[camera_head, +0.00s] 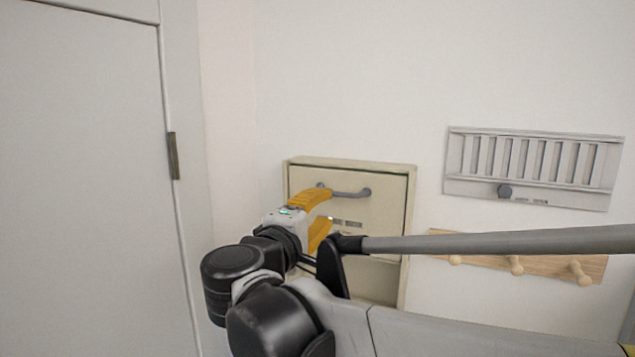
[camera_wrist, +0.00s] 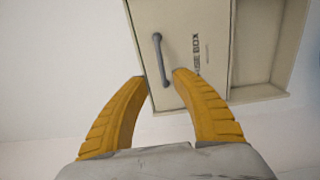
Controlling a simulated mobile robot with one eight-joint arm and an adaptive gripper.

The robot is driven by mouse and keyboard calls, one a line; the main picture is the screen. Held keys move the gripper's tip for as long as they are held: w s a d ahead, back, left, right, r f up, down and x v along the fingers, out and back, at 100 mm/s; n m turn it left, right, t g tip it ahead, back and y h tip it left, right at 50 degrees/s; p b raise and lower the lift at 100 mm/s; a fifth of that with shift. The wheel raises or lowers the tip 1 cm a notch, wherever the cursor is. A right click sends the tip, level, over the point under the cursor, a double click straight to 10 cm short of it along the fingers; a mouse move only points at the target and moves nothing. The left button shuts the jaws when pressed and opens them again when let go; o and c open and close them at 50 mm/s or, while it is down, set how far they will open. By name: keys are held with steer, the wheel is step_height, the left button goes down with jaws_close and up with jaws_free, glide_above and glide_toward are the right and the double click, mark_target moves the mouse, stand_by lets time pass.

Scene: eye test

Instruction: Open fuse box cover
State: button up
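The fuse box (camera_head: 409,215) is a cream wall box in the middle of the head view. Its flat cover (camera_head: 385,215) has a grey bar handle (camera_head: 350,194) near the top. In the wrist view the cover (camera_wrist: 210,75) appears turned sideways with "FUSE BOX" lettering, and the handle (camera_wrist: 158,55) runs up from between the fingertips. My gripper (camera_head: 326,207) is at the cover's left part, its upper yellow finger overlapping the handle's left end. In the wrist view my gripper (camera_wrist: 160,76) is open around the handle's near end; contact cannot be told.
An open recess (camera_wrist: 258,50) shows beside the cover in the wrist view. A grey slatted vent panel (camera_head: 535,167) and a wooden peg rail (camera_head: 550,265) hang on the wall at right. A grey door (camera_head: 85,180) stands at left. The wall above the box is clear.

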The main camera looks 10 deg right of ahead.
mark_target(339, 195)
steer(key=p+x, duration=0.1)
steer(key=x, duration=0.8)
steer(key=shift+w+d+f, duration=0.1)
steer(key=shift+w+d, duration=0.1)
jaws_close()
